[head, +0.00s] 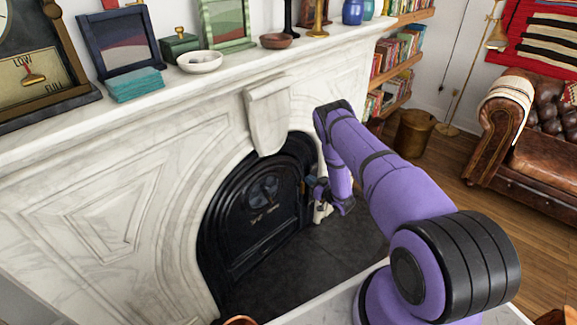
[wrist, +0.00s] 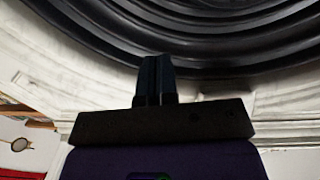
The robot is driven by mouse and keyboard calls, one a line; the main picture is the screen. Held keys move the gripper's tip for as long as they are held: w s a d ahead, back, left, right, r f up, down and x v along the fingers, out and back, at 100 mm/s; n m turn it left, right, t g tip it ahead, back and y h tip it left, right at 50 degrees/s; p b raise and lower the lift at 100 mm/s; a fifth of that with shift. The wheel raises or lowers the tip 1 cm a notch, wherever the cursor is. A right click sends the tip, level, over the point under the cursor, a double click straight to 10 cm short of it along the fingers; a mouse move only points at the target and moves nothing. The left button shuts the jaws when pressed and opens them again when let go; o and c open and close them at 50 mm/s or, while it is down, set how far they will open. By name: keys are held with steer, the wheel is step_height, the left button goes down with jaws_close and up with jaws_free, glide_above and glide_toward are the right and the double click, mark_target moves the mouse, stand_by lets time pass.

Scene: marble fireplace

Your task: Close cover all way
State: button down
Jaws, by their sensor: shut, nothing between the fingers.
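The cover is a black arched metal panel (head: 255,208) set in the opening of the white marble fireplace. It looks nearly flush in its arch; my arm hides part of its right edge, so I cannot tell if a gap remains there. My gripper (head: 306,186) is at the right edge of the cover, low beside the marble. In the wrist view, its two dark fingers (wrist: 156,68) are shut together and empty. The curved black rim (wrist: 205,45) fills the top of that view, just beyond the fingertips. I cannot tell whether they touch it.
The marble mantel (head: 235,62) runs above, carrying frames, a white bowl (head: 199,61), teal books (head: 134,84) and candlesticks. A dark hearth slab (head: 300,275) lies in front. A brass bin (head: 413,132), bookshelves and a leather sofa (head: 530,150) stand right, with open wooden floor between.

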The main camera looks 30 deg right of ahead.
mark_target(285, 163)
steer(key=x, duration=1.3)
steer(key=shift+w, duration=0.3)
